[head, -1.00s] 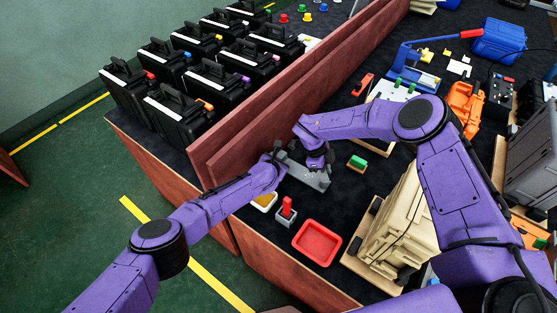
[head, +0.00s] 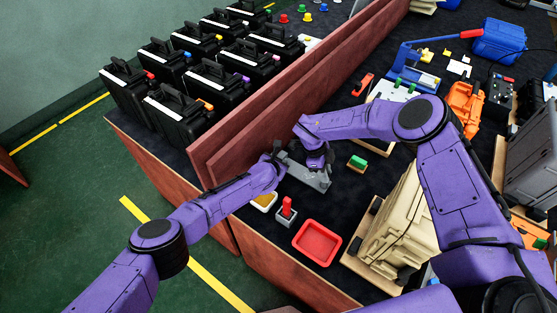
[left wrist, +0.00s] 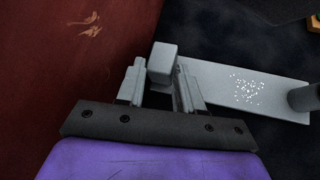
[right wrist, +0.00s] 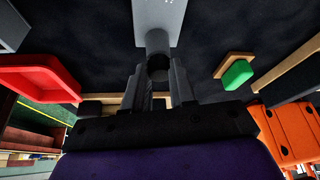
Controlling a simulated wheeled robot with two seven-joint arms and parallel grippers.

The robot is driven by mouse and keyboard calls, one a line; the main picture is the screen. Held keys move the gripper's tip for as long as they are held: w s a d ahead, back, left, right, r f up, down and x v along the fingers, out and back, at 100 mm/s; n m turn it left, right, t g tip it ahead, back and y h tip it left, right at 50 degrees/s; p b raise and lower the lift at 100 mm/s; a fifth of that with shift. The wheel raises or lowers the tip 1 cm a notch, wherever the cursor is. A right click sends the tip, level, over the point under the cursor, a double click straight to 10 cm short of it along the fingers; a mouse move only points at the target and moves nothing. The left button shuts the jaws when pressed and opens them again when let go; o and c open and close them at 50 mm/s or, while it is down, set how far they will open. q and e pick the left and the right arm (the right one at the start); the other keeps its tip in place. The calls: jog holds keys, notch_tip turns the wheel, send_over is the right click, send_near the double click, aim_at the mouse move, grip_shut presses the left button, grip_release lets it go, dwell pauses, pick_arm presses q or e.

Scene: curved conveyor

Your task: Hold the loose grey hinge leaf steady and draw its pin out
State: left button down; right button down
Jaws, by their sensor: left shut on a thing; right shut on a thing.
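The grey hinge leaf (head: 318,180) lies near the red-brown divider, partly hidden by my grippers. In the left wrist view its flat plate (left wrist: 255,97) runs right, with a speckled bright patch. My left gripper (head: 276,162) is shut on the leaf's raised end block (left wrist: 162,58), one finger on each side. My right gripper (head: 316,163) is at the leaf's other part. In the right wrist view the leaf's plate (right wrist: 160,12) is beyond the fingertips, and the right gripper (right wrist: 157,75) is shut on the round, dark-ended pin (right wrist: 158,68). How far the pin stands out cannot be told.
The red-brown divider (head: 235,125) is close on the left. A beige case (head: 402,220) stands to the right.

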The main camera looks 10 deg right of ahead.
pick_arm(q)
jog(key=shift+s+d, duration=0.2)
pick_arm(e)
jog(key=shift+w+a+r, duration=0.1)
jog(key=shift+r, duration=0.05)
pick_arm(q)
jog(key=shift+f, duration=0.1)
pick_arm(e)
jog(key=shift+r, duration=2.3)
pick_arm(q)
jog(key=shift+w+a, duration=0.15)
jog(key=shift+a, duration=0.05)
pick_arm(e)
jog(key=shift+r, duration=1.6)
pick_arm(q)
jog(key=c, duration=0.6)
grip_release()
jog(key=shift+c, duration=0.2)
jog(key=shift+r, duration=0.2)
jog(key=shift+s+a+r, duration=0.2)
jog(key=shift+s+r, duration=0.05)
jog(key=shift+r, duration=0.05)
pick_arm(e)
jog(key=shift+d+f, duration=0.1)
jog(key=shift+d, duration=0.1)
pick_arm(q)
jog(key=v, duration=1.1)
jog(key=shift+s, duration=0.2)
pick_arm(e)
jog(key=shift+a, duration=0.1)
